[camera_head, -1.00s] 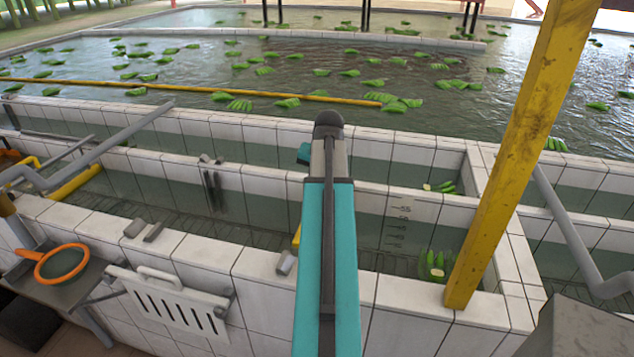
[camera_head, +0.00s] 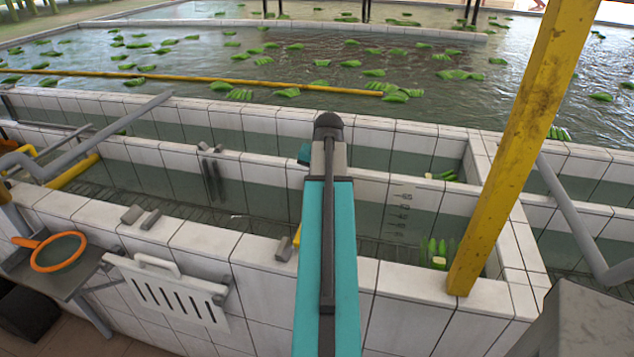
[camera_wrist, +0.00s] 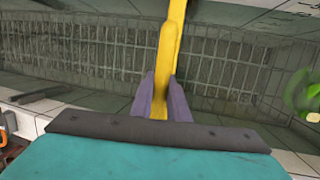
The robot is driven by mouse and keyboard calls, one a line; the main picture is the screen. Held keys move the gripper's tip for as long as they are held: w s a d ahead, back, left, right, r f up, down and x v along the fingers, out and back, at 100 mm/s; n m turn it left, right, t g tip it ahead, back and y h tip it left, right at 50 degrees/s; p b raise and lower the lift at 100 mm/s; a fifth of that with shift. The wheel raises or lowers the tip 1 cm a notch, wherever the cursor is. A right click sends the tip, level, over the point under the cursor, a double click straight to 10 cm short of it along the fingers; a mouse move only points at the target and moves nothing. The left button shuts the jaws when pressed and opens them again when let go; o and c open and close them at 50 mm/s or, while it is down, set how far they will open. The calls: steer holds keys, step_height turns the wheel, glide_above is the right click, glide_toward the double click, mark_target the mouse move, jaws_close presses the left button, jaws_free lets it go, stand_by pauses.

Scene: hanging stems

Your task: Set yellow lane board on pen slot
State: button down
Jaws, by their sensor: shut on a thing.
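The yellow lane board (camera_wrist: 172,40) runs from the top of the wrist view down between the two purple fingers of my gripper (camera_wrist: 164,92), which are shut on it. Its far end is cut off by the picture edge. In the head view only a sliver of it (camera_head: 297,236) shows left of my teal arm, which hides the gripper. Paired grey brackets with a gap between them sit on the middle trough wall (camera_head: 212,180) and on the near rim (camera_head: 143,217). A grey bracket (camera_head: 284,249) also sits beside my arm. I cannot tell which is the pen slot.
A yellow post (camera_head: 510,140) rises at the right of the trough. Grey pipes (camera_head: 95,150) cross at the left. A white slotted panel (camera_head: 165,290) hangs on the near wall beside an orange-rimmed net (camera_head: 58,252). Green bananas (camera_head: 438,250) lie at the trough's right.

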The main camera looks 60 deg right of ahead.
steer(key=shift+f, duration=0.6)
stand_by(0.7)
steer(key=c, duration=1.6)
jaws_free()
steer(key=o, duration=1.4)
steer(key=shift+s, duration=0.1)
steer(key=shift+o, duration=0.2)
steer(key=shift+s, duration=0.1)
steer(key=p+v, duration=0.5)
steer(key=v, duration=0.5)
